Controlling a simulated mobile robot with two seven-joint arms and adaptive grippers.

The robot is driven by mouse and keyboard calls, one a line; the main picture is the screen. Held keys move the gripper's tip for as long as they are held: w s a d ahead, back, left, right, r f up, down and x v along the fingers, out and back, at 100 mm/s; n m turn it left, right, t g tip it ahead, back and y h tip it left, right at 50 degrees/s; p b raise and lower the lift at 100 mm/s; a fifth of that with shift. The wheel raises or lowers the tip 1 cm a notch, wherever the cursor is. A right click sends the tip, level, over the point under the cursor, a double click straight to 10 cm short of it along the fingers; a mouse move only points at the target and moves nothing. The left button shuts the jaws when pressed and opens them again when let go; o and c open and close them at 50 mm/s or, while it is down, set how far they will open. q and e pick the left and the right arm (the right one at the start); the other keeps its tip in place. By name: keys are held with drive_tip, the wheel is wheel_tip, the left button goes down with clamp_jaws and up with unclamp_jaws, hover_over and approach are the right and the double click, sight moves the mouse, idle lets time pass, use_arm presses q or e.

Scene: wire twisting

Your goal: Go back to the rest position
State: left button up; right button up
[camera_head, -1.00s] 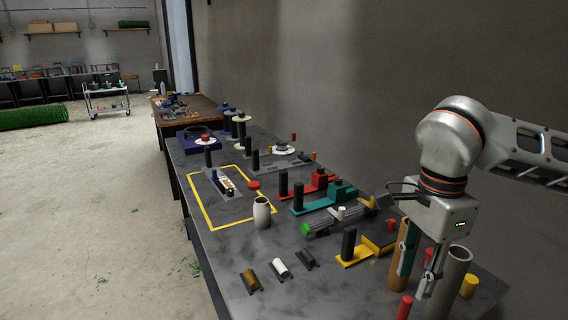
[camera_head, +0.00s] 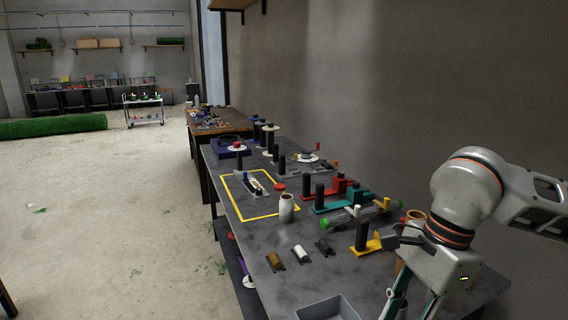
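My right gripper (camera_head: 413,303) hangs at the lower right over the near end of the grey workbench (camera_head: 325,225). Its two teal fingers stand apart, with their tips cut off by the bottom edge, and nothing shows between them. My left gripper is not in view. A yellow outlined area (camera_head: 238,203) on the bench holds a small grey fixture (camera_head: 254,186). A pale cylinder (camera_head: 286,208) stands upright at the outline's right edge.
Red (camera_head: 337,187), teal (camera_head: 330,206) and yellow (camera_head: 368,246) fixtures line the bench near the wall. Small black, white and brown pieces lie in front. A grey tray (camera_head: 325,309) is at the bottom edge. The floor (camera_head: 120,210) to the left is mostly clear.

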drive_tip(key=s+a+n+g+y, duration=0.15)
drive_tip(key=s+a+y, duration=0.35)
drive_tip(key=a, duration=0.8)
drive_tip(key=s+a+r+m+g+y, duration=0.2)
drive_tip(key=s+a+r+y, duration=0.4)
drive_tip(key=a, duration=0.4)
drive_tip(key=w+r+m+t+y, duration=0.3)
drive_tip(key=r+m+y, duration=0.2)
drive_tip(key=r, duration=0.2)
drive_tip(key=w+r+m+t+y, duration=0.3)
drive_tip(key=w+r+m+y, duration=0.1)
drive_tip(key=r+m+y, duration=0.15)
drive_tip(key=w+d+f+m+t+h, duration=0.3)
drive_tip(key=w+d+m+t+h, duration=1)
drive_tip(key=m+t, duration=0.75)
drive_tip(key=d+f+m+g+h, duration=0.5)
drive_tip(key=d+f+m+h, duration=0.9)
drive_tip(key=f, duration=0.5)
drive_tip(key=s+d+f+m+g+h, duration=0.1)
drive_tip(key=s+d+f+m+g, duration=0.1)
drive_tip(key=s+d+f+g, duration=0.6)
drive_tip(key=s+d+f+m+g+h, duration=0.15)
drive_tip(key=s+d+f, duration=0.35)
drive_tip(key=s+f, duration=0.7)
drive_tip(key=w+a+f+m+t+y, duration=0.3)
drive_tip(key=a+f+y, duration=0.5)
drive_tip(key=a+f, duration=0.7)
drive_tip(key=shift+w+a+f+m, duration=0.2)
drive_tip(key=shift+w+a+m, duration=0.15)
drive_tip(key=shift+w, duration=0.15)
